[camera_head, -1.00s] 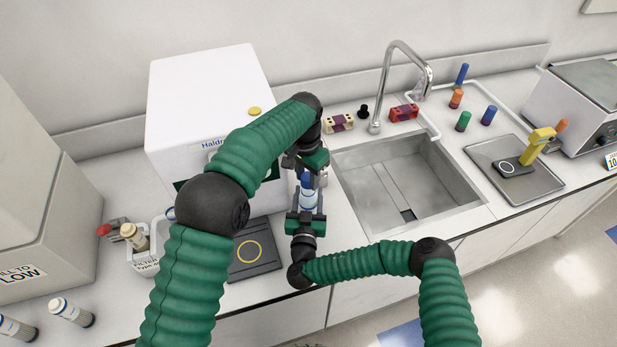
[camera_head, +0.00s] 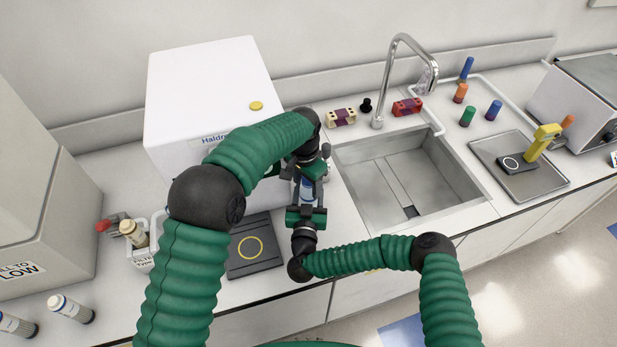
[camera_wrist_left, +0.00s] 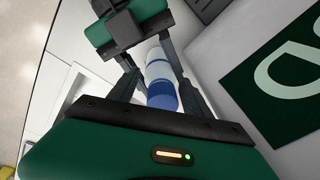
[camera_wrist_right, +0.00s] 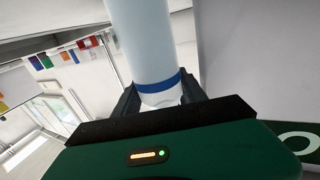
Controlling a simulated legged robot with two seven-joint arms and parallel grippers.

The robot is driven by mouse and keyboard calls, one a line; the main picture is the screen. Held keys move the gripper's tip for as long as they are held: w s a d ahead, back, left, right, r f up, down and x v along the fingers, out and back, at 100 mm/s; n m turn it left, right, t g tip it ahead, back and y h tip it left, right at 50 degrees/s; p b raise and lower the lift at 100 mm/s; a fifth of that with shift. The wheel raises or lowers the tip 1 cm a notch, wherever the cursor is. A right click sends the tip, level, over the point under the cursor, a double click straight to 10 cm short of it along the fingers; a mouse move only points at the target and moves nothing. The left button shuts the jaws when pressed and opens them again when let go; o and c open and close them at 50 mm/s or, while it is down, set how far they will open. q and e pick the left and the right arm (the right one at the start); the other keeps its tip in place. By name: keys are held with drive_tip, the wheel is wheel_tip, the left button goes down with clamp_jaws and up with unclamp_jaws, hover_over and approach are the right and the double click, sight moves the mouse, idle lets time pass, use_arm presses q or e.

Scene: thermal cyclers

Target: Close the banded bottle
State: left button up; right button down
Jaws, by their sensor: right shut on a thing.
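The banded bottle (camera_wrist_right: 143,40) is white with a blue band and stands roughly upright in my right gripper (camera_head: 306,207), which is shut on its lower part. It also shows in the left wrist view (camera_wrist_left: 157,68), with a blue cap (camera_wrist_left: 162,96) at the end nearest my left gripper. My left gripper (camera_head: 308,178) is just above, pointing down, its fingers apart on either side of the cap. Whether they touch the cap, and whether the cap sits fully on the bottle, I cannot tell. The arms hide part of the bottle in the head view.
A white machine (camera_head: 205,95) stands close behind the grippers. A dark pad with a yellow ring (camera_head: 262,262) lies to the left, the sink (camera_head: 440,180) to the right.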

use_arm(q)
drive_tip(key=shift+r, duration=0.4)
drive_tip(key=shift+s+d+r, duration=0.1)
drive_tip(key=shift+s+r, duration=0.05)
drive_tip(key=shift+r, duration=2.15)
drive_tip(key=shift+c, duration=0.5)
